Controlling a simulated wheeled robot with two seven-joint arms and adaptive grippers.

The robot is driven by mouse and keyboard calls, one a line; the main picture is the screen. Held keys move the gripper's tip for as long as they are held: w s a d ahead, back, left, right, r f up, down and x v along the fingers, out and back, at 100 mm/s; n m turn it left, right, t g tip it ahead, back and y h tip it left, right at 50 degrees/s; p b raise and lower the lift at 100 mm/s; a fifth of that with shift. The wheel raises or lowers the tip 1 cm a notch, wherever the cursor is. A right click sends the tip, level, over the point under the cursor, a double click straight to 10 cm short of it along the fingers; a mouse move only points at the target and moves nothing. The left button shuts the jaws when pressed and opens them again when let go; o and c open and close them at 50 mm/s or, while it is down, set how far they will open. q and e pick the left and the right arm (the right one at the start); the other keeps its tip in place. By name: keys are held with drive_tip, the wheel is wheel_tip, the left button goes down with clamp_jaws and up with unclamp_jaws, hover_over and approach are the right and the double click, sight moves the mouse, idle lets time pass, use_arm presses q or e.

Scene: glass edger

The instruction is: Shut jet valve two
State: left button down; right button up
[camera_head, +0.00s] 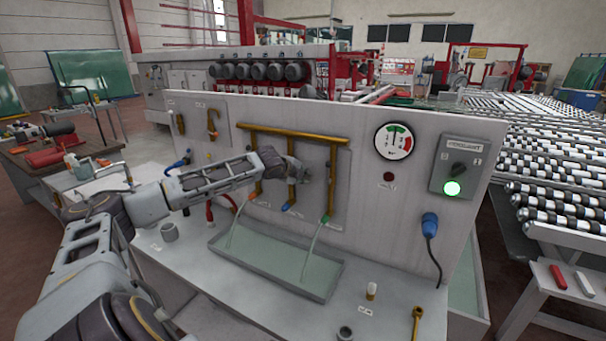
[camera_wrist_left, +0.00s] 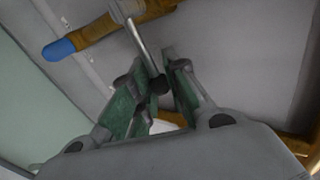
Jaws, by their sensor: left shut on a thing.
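A brass manifold (camera_head: 300,135) with three down pipes is on the grey panel. The middle pipe (camera_head: 291,185) ends in a blue nozzle (camera_head: 288,205), with no stream visible below it; pale streams fall from the left and right pipes into the tray (camera_head: 270,262). My left gripper (camera_head: 303,173) is at the middle pipe, hiding its valve in the head view. In the left wrist view, its green-padded fingers (camera_wrist_left: 160,88) are shut on a metal valve lever (camera_wrist_left: 145,42) near its dark knob. The blue nozzle (camera_wrist_left: 58,50) points left there. My right gripper is out of view.
A gauge (camera_head: 394,141) and a coolant switch box (camera_head: 460,165) with a lit green lamp are at the panel's right.

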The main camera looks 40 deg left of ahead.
use_arm(q)
drive_tip(key=shift+a+f+p, duration=0.1)
drive_tip(key=shift+f+p, duration=0.05)
drive_tip(key=shift+p, duration=0.15)
idle(0.5)
drive_tip(key=c, duration=1.3)
unclamp_jaws()
drive_tip(key=shift+s+a+f, duration=0.1)
drive_tip(key=shift+s+r, duration=0.15)
drive_tip(key=shift+r, duration=0.05)
drive_tip(key=shift+d+v, duration=0.15)
drive_tip(key=shift+v, duration=2.75)
drive_tip(key=shift+d+v, duration=0.15)
drive_tip(key=shift+v, duration=2.7)
drive_tip(key=shift+f, duration=0.1)
